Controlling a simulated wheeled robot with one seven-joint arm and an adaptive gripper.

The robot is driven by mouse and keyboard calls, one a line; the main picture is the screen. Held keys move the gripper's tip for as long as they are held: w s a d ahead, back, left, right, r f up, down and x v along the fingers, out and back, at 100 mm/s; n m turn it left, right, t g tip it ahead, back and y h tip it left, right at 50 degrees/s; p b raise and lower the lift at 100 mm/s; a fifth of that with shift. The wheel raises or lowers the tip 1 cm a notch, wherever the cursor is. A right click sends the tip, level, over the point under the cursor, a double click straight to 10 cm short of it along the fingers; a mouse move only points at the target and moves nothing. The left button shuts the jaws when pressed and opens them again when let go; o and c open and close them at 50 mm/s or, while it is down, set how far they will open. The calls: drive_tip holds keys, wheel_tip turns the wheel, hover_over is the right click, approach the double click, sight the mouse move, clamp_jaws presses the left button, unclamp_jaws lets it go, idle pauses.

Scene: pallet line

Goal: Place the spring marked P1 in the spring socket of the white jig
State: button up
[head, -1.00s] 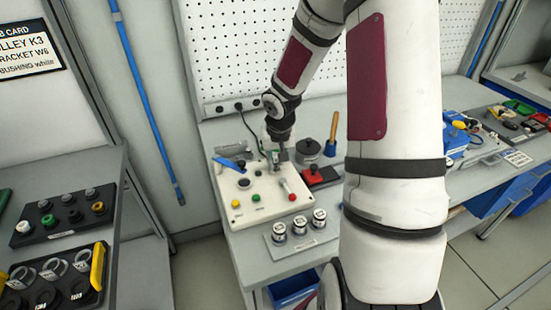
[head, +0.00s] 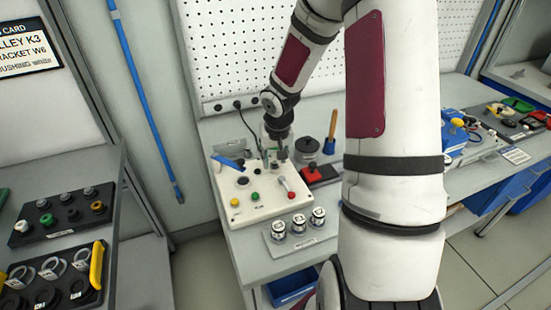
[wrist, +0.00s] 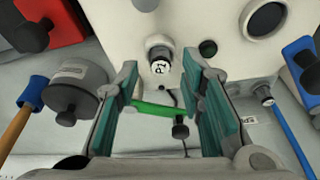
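The spring marked P1 (wrist: 160,66) shows in the wrist view as a short grey cylinder with a white marked end, at the edge of the white jig (wrist: 215,25). How deep it sits in any socket I cannot tell. My gripper (wrist: 162,78) is open, its teal-padded fingers on either side of the spring with visible gaps. In the head view my gripper (head: 276,156) is over the back right part of the white jig (head: 245,207), and the spring cannot be made out there.
A small tray (head: 302,243) with three white-topped cylinders stands in front of the jig. A grey pot (head: 307,148), a red block (head: 318,174) and a blue-based wooden handle (head: 331,135) stand to its right.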

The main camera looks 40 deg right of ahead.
drive_tip(key=p+v, duration=0.2)
drive_tip(key=v, duration=1.1)
drive_tip(key=s+a+r+n+t+h, duration=0.1)
drive_tip(key=s+a+r+n, duration=0.2)
drive_tip(key=s+a+r, duration=0.8)
drive_tip(key=s+a+r+n+t+y, duration=0.1)
drive_tip(key=s+a+r+n+y, duration=0.1)
drive_tip(key=s+a+r, duration=0.4)
drive_tip(key=s+a, duration=0.1)
drive_tip(key=s, duration=0.4)
drive_tip(key=shift+t, duration=0.4)
